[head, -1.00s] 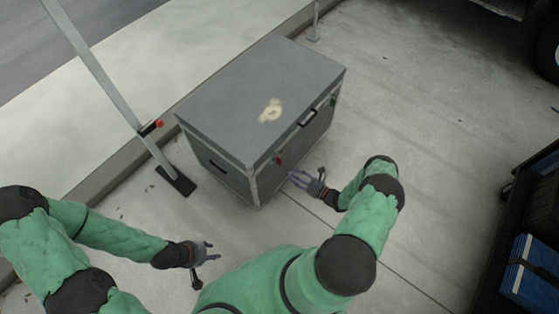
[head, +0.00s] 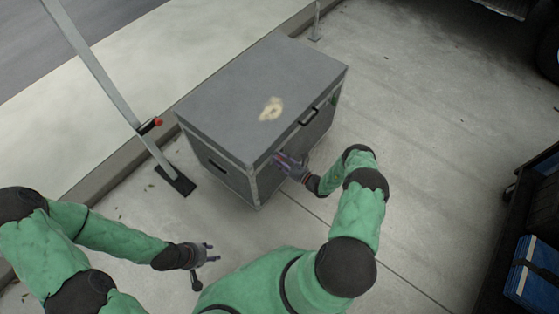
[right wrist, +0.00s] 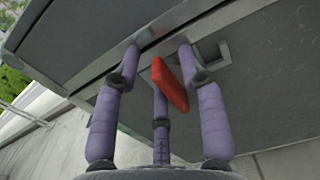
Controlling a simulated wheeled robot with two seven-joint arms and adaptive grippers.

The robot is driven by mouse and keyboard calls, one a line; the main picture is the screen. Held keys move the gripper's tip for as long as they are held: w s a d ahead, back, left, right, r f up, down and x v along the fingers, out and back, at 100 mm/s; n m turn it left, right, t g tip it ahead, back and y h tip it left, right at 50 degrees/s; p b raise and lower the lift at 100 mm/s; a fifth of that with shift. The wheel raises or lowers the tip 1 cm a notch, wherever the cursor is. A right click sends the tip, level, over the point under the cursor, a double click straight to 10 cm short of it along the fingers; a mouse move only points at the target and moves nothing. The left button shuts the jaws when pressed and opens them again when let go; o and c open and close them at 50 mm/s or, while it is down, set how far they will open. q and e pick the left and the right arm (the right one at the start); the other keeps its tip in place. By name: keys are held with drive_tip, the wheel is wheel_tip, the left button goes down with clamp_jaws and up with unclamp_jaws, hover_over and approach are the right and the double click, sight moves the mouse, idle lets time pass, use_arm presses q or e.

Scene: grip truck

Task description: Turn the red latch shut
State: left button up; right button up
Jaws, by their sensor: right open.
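The red latch (right wrist: 170,85) sits on the front of the grey case, just below its lid seam. In the right wrist view it slants between the spread fingers of my right gripper (right wrist: 160,75). That gripper is open, with its fingertips close to the case front; I cannot tell whether any finger touches the latch. In the head view my right gripper (head: 287,164) largely hides the latch. The case (head: 260,92) stands closed on the ground. My left gripper (head: 207,258) is open and empty, low and away from the case.
A metal post (head: 105,85) with a red-tipped clamp stands left of the case. A dark cart with blue items (head: 530,275) is at the right. Pavement between is clear.

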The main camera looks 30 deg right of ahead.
clamp_jaws()
drive_tip(key=shift+a+n, duration=0.1)
drive_tip(key=shift+n, duration=0.2)
drive_tip(key=n, duration=0.2)
drive_tip(key=n+b, duration=0.1)
drive_tip(key=n, duration=0.5)
drive_tip(key=shift+s+a+f, duration=0.2)
drive_tip(key=shift+a+f, duration=0.2)
drive_tip(key=n, duration=0.3)
drive_tip(key=n+b, duration=0.1)
drive_tip(key=n, duration=0.1)
drive_tip(key=shift+a+f+n, duration=0.1)
drive_tip(key=shift+f+n, duration=0.2)
drive_tip(key=shift+f, duration=0.05)
drive_tip(key=shift+f+n, duration=0.15)
drive_tip(key=shift+n, duration=0.8)
drive_tip(key=shift+f+n, duration=0.1)
drive_tip(key=shift+n, duration=0.85)
